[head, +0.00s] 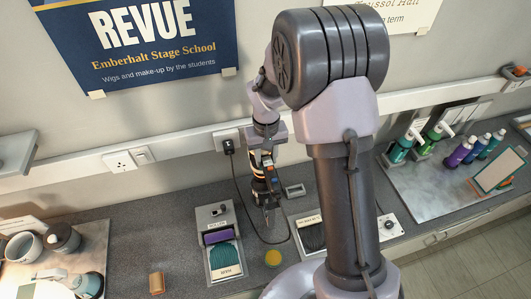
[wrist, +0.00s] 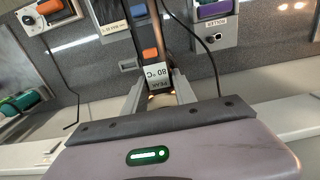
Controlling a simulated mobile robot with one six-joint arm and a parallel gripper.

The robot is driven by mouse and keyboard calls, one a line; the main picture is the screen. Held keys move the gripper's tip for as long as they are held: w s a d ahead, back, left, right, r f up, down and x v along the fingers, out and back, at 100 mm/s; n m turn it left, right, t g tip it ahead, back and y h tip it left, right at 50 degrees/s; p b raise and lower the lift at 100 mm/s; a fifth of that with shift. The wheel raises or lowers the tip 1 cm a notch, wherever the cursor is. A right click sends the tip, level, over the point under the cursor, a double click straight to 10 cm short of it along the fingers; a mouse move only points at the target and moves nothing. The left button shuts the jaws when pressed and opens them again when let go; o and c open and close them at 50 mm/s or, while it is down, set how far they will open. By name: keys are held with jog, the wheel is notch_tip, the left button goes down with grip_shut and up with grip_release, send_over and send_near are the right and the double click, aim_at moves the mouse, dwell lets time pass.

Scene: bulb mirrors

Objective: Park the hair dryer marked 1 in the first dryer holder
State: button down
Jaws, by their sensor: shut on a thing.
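My gripper (head: 265,193) hangs above the grey counter near the wall, left of my large arm link. In the wrist view my gripper (wrist: 159,94) is shut on a dark appliance handle (wrist: 151,34). The handle has an orange switch, a blue switch and a white label reading "PEAK 80 °C". It looks like a hair dryer's handle; I see no mark 1 on it, and its far end is out of the wrist view. I cannot tell which fixture is the first dryer holder.
A grey station with a purple part (head: 217,235) stands left of my gripper; another station (head: 311,236) is partly hidden by my arm. A black cord (head: 240,190) runs from the wall socket over the counter. A yellow disc (head: 273,258) and tan block (head: 156,283) lie in front.

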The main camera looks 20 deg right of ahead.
jog(key=shift+s+r, duration=0.1)
jog(key=shift+s, duration=0.2)
jog(key=shift+w+f+b, duration=0.15)
jog(key=shift+f+b, duration=1.5)
jog(key=shift+f, duration=0.15)
notch_tip(320, 180, down, 8)
jog(key=b, duration=0.6)
jog(key=shift+f+b, duration=0.15)
jog(key=shift+b, duration=0.25)
jog(key=c, duration=1.5)
grip_release()
jog(key=shift+f, duration=0.1)
jog(key=o, duration=1.1)
jog(key=shift+c, duration=0.2)
